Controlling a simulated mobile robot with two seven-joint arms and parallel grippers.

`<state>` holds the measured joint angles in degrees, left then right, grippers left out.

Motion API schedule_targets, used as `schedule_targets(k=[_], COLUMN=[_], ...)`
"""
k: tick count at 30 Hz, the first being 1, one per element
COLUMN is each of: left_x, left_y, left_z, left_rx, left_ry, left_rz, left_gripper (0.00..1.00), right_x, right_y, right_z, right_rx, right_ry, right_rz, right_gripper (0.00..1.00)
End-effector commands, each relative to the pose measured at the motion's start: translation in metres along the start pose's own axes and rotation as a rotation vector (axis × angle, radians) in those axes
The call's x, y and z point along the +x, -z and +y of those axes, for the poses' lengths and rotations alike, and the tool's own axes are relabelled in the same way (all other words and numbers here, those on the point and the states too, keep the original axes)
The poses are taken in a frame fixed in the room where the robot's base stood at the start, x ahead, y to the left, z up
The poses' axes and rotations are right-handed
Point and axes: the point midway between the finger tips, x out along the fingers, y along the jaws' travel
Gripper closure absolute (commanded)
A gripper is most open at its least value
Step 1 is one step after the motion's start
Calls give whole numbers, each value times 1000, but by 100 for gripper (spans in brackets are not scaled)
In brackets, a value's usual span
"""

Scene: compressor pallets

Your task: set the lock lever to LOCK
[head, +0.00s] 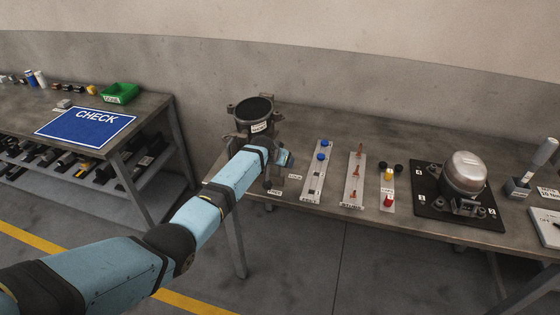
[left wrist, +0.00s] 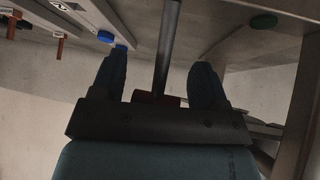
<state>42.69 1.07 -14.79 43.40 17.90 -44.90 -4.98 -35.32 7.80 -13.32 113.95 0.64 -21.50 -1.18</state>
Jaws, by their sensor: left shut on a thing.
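The lock lever (left wrist: 169,45) is a grey metal rod with a dark red end piece, seen between my fingers in the left wrist view. My left gripper (left wrist: 158,75) is shut on it. In the head view my left gripper (head: 283,160) is at the table's left end, in front of a dark round-topped fixture (head: 253,112). There my arm and gripper hide the lever and its base. Two small white labels lie by the gripper, one to its right (head: 295,177) and one below it (head: 275,192); their print is too small to read surely. My right gripper is not in view.
Right of the gripper on the table (head: 340,130) are a strip with blue caps (head: 313,175), a strip with copper pieces (head: 354,180), a strip with coloured caps (head: 387,185) and a compressor (head: 465,172) on a black mat. A second bench with a blue CHECK mat (head: 85,128) stands left.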

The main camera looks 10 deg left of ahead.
Motion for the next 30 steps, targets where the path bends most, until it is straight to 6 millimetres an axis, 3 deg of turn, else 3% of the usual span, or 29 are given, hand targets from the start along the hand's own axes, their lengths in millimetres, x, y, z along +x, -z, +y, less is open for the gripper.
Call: schedule_targets(k=[11, 12, 15, 30], left_x=[-2, -2, -2, -3], left_y=[6, 6, 6, 5], left_z=[-2, -2, -2, -5], left_rx=[-1, -1, 0, 0], left_ry=[2, 2, 2, 7], left_rz=[12, 12, 12, 11], left_gripper=[75, 28, 7, 7], right_x=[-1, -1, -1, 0], right_y=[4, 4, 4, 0], right_z=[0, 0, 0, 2], right_rx=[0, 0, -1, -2], right_ry=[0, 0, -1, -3], right_rz=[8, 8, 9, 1], right_gripper=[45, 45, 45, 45])
